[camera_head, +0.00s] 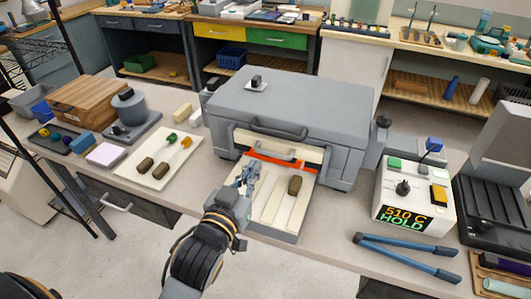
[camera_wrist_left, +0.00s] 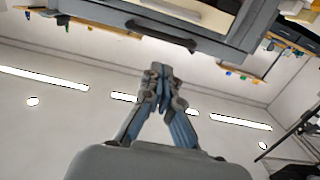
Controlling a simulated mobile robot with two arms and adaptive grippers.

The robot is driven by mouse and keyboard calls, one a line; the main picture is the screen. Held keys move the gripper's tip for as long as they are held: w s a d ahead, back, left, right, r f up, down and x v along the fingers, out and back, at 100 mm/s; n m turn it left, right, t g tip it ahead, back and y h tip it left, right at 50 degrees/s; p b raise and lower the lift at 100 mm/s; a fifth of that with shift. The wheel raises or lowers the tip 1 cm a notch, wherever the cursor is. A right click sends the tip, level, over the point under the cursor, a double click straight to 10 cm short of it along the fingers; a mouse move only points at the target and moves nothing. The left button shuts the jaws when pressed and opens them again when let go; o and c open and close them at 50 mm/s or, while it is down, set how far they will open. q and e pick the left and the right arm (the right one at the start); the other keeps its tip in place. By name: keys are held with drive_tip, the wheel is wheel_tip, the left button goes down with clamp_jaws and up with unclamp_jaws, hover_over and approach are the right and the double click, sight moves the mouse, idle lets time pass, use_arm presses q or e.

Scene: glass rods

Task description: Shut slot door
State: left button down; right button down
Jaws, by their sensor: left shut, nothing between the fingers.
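A grey furnace (camera_head: 290,100) stands on the bench with a glowing orange slot (camera_head: 275,163) in its front. A grey-framed panel with cream strips (camera_head: 268,205) lies lowered in front of the slot, which is uncovered. I cannot tell for sure whether this panel is the slot door or a tray. A brown piece (camera_head: 295,185) lies on its right side. My left gripper (camera_head: 250,173) is shut and empty, over the panel's left side close to the slot; contact is unclear. In the left wrist view its fingertips (camera_wrist_left: 158,72) are together, below a dark bar handle (camera_wrist_left: 160,32). My right gripper is not seen.
A white tray (camera_head: 132,172) with rods lies left of the furnace. A control box (camera_head: 415,195) reading "510 C HOLD" and blue-handled tongs (camera_head: 405,256) stand to the right. A wooden box (camera_head: 90,98) is at the back left. The floor in front of the bench is clear.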

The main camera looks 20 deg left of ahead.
use_arm(q)
drive_tip(key=p, duration=0.2)
hover_over(275, 154)
drive_tip(key=s+a, duration=0.1)
drive_tip(key=s, duration=0.3)
drive_tip(key=f, duration=0.1)
drive_tip(key=w+f, duration=0.1)
drive_tip(key=f, duration=0.2)
drive_tip(key=shift+w+f+p, duration=0.25)
drive_tip(key=shift+f+p, duration=0.15)
drive_tip(key=shift+f+b, duration=0.75)
drive_tip(key=shift+f, duration=0.65)
drive_tip(key=shift+r, duration=0.1)
